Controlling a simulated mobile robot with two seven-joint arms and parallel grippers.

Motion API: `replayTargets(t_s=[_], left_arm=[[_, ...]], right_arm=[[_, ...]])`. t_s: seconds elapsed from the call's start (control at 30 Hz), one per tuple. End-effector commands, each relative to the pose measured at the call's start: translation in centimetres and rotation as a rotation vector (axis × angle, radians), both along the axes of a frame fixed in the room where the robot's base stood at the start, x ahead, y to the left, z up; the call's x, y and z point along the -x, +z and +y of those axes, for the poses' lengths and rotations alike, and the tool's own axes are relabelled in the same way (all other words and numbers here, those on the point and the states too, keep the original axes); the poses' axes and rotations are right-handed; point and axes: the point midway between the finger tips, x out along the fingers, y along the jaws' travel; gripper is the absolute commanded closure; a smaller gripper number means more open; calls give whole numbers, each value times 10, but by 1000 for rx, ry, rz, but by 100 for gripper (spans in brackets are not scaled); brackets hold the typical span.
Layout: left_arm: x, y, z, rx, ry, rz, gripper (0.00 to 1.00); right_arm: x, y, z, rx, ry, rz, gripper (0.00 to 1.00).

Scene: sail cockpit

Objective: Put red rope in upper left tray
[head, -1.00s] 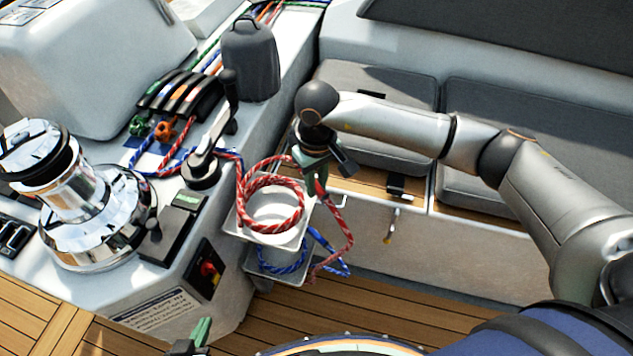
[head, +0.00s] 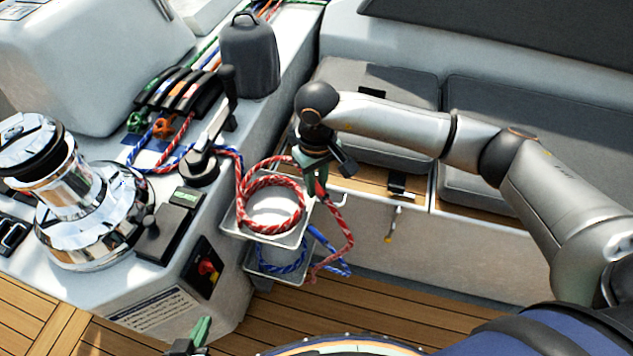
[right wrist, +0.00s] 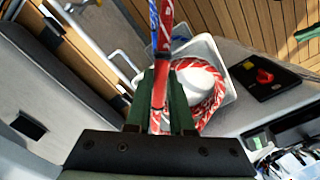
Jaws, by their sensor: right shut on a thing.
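The red rope (head: 270,201) lies coiled in the upper tray (head: 238,226), around a pale round core. One stretch of it leads back to the winch side, and a tail hangs past the tray's right edge. My right gripper (head: 318,190) is just right of the tray, shut on the red rope; the right wrist view shows the red rope (right wrist: 160,88) between its fingers (right wrist: 160,100). The blue rope (head: 283,262) is in the lower tray (head: 262,277), with a loop hanging to the right. My left gripper (head: 192,340) shows only partly at the bottom edge; its jaws are unclear.
A chrome winch (head: 88,215) stands left on the white console. A black lever (head: 222,110), rope clutches (head: 180,92) and a grey bag (head: 250,55) are behind. Grey seat cushions (head: 375,120) lie right of the trays. The wooden floor (head: 340,312) below is clear.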

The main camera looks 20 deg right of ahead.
Motion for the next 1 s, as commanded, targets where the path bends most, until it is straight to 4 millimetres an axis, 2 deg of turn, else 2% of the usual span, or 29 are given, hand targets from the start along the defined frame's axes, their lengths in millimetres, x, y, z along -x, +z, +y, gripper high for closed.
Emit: replayTargets(t_s=[0.03, 0.33, 0.37, 0.6, 0.67, 0.83, 1.0], left_arm=[[0, -9, 0, -3, 1, 3, 100], [0, -10, 0, -3, 0, 1, 100], [0, -10, 0, -3, 0, 1, 100], [0, -10, 1, -3, 0, 1, 100], [0, -10, 1, -3, 0, 1, 100], [0, -10, 1, -4, -1, 1, 100], [0, -10, 1, -4, -1, 1, 100]], right_arm=[[0, -3, 0, -1, 0, -2, 100], [0, -3, 0, -1, 0, -1, 100], [0, -3, 0, -1, 0, -1, 78], [0, -4, 0, 0, 0, -1, 51], [0, -4, 0, 0, 0, -1, 45], [0, -4, 0, 0, 0, 0, 45], [0, -4, 0, 0, 0, 1, 27]])
